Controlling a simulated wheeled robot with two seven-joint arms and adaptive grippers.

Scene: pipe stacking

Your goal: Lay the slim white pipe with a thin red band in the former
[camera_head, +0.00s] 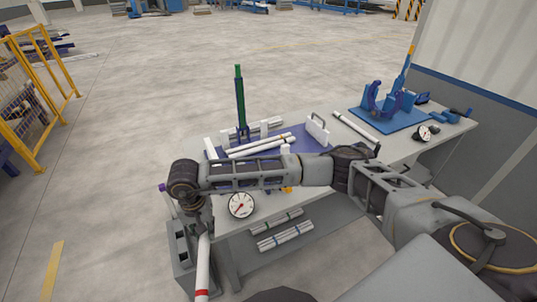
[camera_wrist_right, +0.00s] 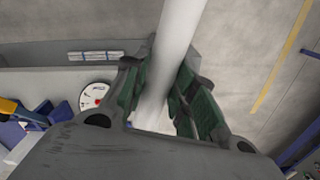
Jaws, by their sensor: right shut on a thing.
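My right gripper (camera_head: 203,228) is at the table's left end, at the end of my arm that crosses the picture from the right. It is shut on a slim white pipe (camera_head: 203,262) with a red band near its lower visible end. The pipe hangs steeply down past the table edge. In the right wrist view the pipe (camera_wrist_right: 176,40) runs between the green finger pads of the gripper (camera_wrist_right: 163,95). The former seems to be the blue base (camera_head: 308,140) with white uprights, with white pipes lying at it. My arm hides part of it. My left gripper is not in view.
A green post (camera_head: 239,95) stands behind the pipes. A round dial gauge (camera_head: 241,205) is near the front edge. A blue bending tool (camera_head: 383,102) on a blue plate and another gauge (camera_head: 423,133) are at the right. More pipes (camera_head: 285,236) lie on the lower shelf.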

